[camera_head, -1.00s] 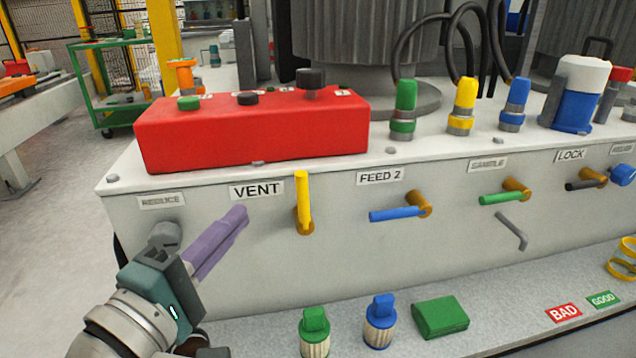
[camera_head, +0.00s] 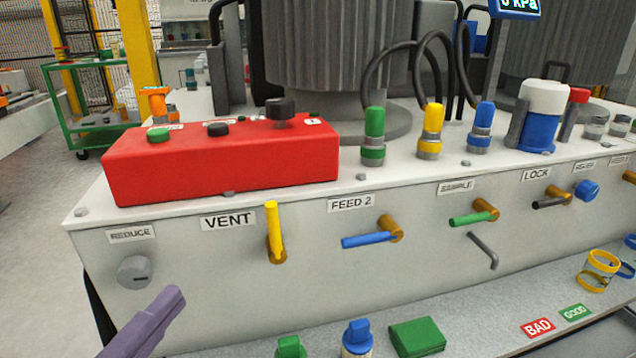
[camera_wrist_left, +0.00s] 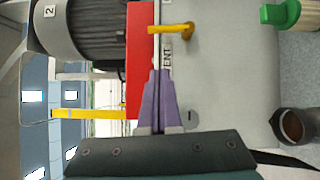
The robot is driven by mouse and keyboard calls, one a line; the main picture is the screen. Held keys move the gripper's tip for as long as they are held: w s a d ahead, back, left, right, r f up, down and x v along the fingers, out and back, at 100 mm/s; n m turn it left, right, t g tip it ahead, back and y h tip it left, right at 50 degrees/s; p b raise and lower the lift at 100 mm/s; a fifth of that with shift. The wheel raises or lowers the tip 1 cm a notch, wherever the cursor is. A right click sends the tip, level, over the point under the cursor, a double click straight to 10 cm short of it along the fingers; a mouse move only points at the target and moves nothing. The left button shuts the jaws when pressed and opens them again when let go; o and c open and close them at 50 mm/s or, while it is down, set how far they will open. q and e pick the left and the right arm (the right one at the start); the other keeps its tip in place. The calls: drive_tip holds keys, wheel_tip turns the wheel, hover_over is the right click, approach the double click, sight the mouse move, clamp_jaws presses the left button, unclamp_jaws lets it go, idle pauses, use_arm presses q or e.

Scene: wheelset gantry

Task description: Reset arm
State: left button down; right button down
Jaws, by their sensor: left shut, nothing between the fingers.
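My left gripper (camera_head: 170,300) shows at the lower left of the head view as purple fingers pressed together, with nothing between them. The fingers point up and right, in front of the white panel below the grey REDUCE knob (camera_head: 134,270), and appear apart from it. In the left wrist view the shut purple fingers (camera_wrist_left: 155,85) point toward the panel and the yellow VENT lever (camera_wrist_left: 170,29). In the head view the VENT lever (camera_head: 273,232) stands upright. My right gripper is in neither view.
A red control box (camera_head: 220,165) sits on the white cabinet top. The blue FEED 2 lever (camera_head: 370,240) and green SAMPLE lever (camera_head: 472,218) stick out from the panel. A green block (camera_head: 417,337) and BAD and GOOD labels (camera_head: 537,327) lie on the ledge below.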

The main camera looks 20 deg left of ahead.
use_arm(q)
drive_tip(key=s+d+r+m+g+h+p, duration=0.1)
drive_tip(key=d+r+m+g+h+p, duration=0.1)
drive_tip(key=d+r+m+g+p, duration=0.35)
drive_tip(key=d+r+m+g+h+p, duration=0.25)
drive_tip(key=r+m+p, duration=0.45)
drive_tip(key=p, duration=0.4)
drive_tip(key=s+a+r+m+g+y+p, duration=0.2)
drive_tip(key=s+a+r+m+g+p, duration=0.15)
drive_tip(key=s+r+p, duration=0.35)
drive_tip(key=s+a+r+m+g+y+p, duration=0.25)
drive_tip(key=s+r+m+g+p, duration=0.2)
drive_tip(key=r+p, duration=0.4)
wheel_tip(320, 180, up, 36)
drive_tip(key=d+t+p, duration=0.1)
drive_tip(key=p, duration=3.4)
drive_tip(key=shift+r, duration=0.2)
drive_tip(key=shift+d, duration=0.1)
